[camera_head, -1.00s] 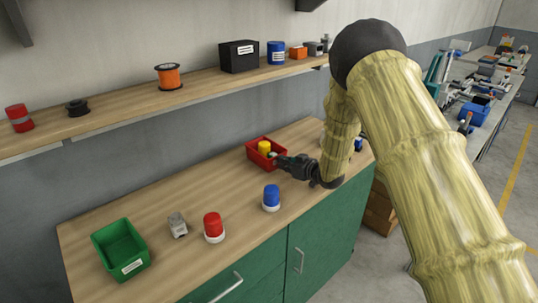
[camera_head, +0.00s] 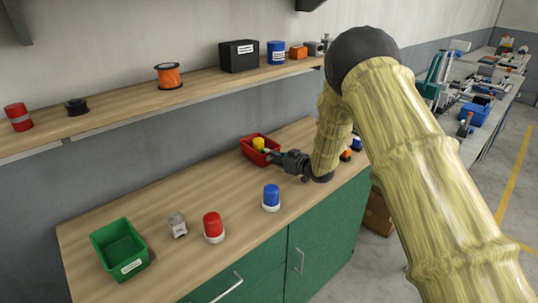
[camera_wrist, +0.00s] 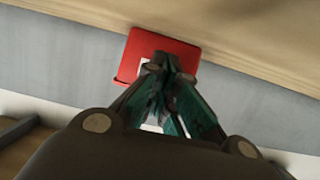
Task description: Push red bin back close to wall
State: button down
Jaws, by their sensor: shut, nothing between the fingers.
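The red bin (camera_head: 256,157) stands upright on the wooden worktop near the grey wall, with a yellow-topped item (camera_head: 258,144) in it. A gap of worktop, too small to measure, seems to lie between bin and wall. My gripper (camera_head: 275,158) is at the bin's right front side, fingers shut and empty, at or very near its wall. In the wrist view the shut fingertips (camera_wrist: 166,72) overlap the red bin (camera_wrist: 183,50) and hide part of its white label. I cannot tell for certain whether they touch.
A green bin (camera_head: 120,250), a grey metal part (camera_head: 177,225), a red-topped jar (camera_head: 213,227) and a blue-topped jar (camera_head: 271,198) stand to the left and front. A wall shelf (camera_head: 120,110) with several items runs above. Small items (camera_head: 355,145) stand right, beside my arm.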

jog(key=shift+r+x, duration=0.1)
jog(key=shift+x, duration=0.6)
jog(key=shift+r+x, duration=0.15)
jog(key=shift+x, duration=0.6)
jog(key=shift+s+d+r+p, duration=0.55)
jog(key=shift+s+d+r, duration=0.25)
jog(key=shift+s, duration=0.05)
jog(key=shift+r+p+v, duration=0.15)
jog(key=shift+p+v, duration=0.15)
jog(key=shift+v, duration=0.4)
jog(key=shift+r+p+v, duration=0.15)
jog(key=shift+p+v, duration=0.1)
jog(key=shift+v, duration=0.45)
jog(key=shift+a, duration=0.1)
